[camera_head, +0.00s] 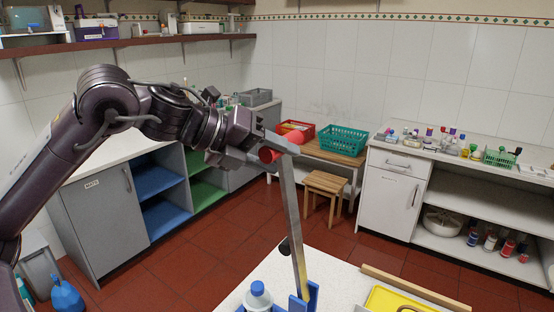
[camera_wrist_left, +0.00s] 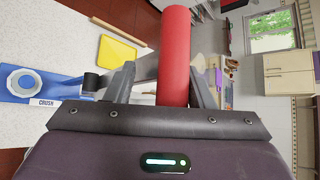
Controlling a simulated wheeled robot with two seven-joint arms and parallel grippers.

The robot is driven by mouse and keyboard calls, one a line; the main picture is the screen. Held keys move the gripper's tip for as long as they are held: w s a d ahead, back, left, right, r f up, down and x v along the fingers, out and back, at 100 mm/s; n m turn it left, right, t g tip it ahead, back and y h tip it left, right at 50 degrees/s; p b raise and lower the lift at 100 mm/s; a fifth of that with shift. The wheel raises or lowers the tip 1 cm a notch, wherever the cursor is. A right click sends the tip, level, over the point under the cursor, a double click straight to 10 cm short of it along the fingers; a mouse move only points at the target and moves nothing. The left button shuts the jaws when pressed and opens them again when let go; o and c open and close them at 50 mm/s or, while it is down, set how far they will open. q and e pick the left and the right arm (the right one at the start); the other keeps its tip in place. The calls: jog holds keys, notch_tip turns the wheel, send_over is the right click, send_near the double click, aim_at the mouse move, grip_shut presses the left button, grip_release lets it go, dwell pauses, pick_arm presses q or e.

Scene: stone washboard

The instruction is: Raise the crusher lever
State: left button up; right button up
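The crusher lever (camera_head: 291,215) is a long grey bar that stands steeply, leaning slightly left at the top, with a red cylindrical handle (camera_head: 280,147) at its upper end. Its foot meets the blue crusher (camera_head: 312,295) on the light table. The handle also shows large in the left wrist view (camera_wrist_left: 175,55), with the blue crusher base marked CRUSH (camera_wrist_left: 60,92) at left. My left gripper (camera_head: 265,146) is at the handle, which lies between its fingers, closer to the right one; a gap shows on the other side. My right gripper is in neither view.
A yellow tray (camera_head: 395,301) and a wooden strip (camera_head: 415,288) lie to the right on the table. A wooden stool (camera_head: 324,192) and cabinets stand behind, across red floor.

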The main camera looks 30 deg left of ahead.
pick_arm(q)
jog(key=b+v, duration=0.3)
jog(key=v, duration=0.4)
jog(key=shift+s+f, duration=0.15)
dwell(0.3)
